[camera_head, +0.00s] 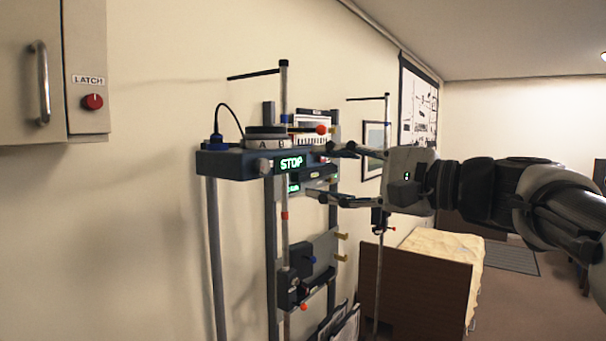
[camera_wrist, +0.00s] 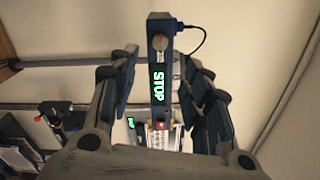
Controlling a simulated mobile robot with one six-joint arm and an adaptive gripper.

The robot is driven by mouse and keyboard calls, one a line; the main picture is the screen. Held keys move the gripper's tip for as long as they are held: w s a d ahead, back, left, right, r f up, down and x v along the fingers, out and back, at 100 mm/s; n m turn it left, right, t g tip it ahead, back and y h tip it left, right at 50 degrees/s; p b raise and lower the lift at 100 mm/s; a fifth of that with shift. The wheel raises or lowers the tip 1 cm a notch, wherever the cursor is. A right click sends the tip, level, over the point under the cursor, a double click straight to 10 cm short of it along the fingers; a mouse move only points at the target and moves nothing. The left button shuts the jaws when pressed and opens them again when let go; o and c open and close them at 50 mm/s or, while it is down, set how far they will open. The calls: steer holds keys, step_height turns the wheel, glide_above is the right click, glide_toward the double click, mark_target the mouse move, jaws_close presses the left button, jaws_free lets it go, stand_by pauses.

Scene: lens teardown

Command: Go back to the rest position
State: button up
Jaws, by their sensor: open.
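My gripper (camera_head: 322,172) is open, its two fingers spread one above the other at the right of the dark device in the head view. In the wrist view the same device (camera_wrist: 157,120) shows beyond and between the spread fingers (camera_wrist: 165,85). I see nothing held between the fingers. Whether the fingers touch the device cannot be told from the head view.
A wall cabinet (camera_head: 30,85) with a red LATCH knob (camera_head: 92,101) hangs at the left. A stand with rods and posts (camera_head: 270,230) carries the device. A brown panelled bed-like piece (camera_head: 415,285) stands at lower right. Open floor (camera_head: 540,300) lies beyond it.

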steer(key=s+a+f+n+g+h, duration=0.1)
steer(key=s+f+g+h, duration=0.1)
steer(key=s+f, duration=0.45)
steer(key=s+a+f+n+g+h, duration=0.1)
steer(key=s+f+n+h, duration=0.15)
steer(key=f, duration=0.65)
steer(key=s+a+f+n+g+h, duration=0.1)
steer(key=s+f+g+h, duration=0.15)
steer(key=s+f, duration=0.35)
steer(key=s+d+f+n+h, duration=0.3)
steer(key=s+d+f, duration=0.2)
steer(key=f, duration=0.3)
steer(key=s+d+f+n+h+b, duration=0.1)
steer(key=s+d+f+n+h, duration=0.2)
steer(key=f, duration=0.6)
steer(key=s+d+g+h, duration=0.1)
steer(key=s+d, duration=0.1)
steer(key=s, duration=0.1)
steer(key=shift+s+f, duration=0.3)
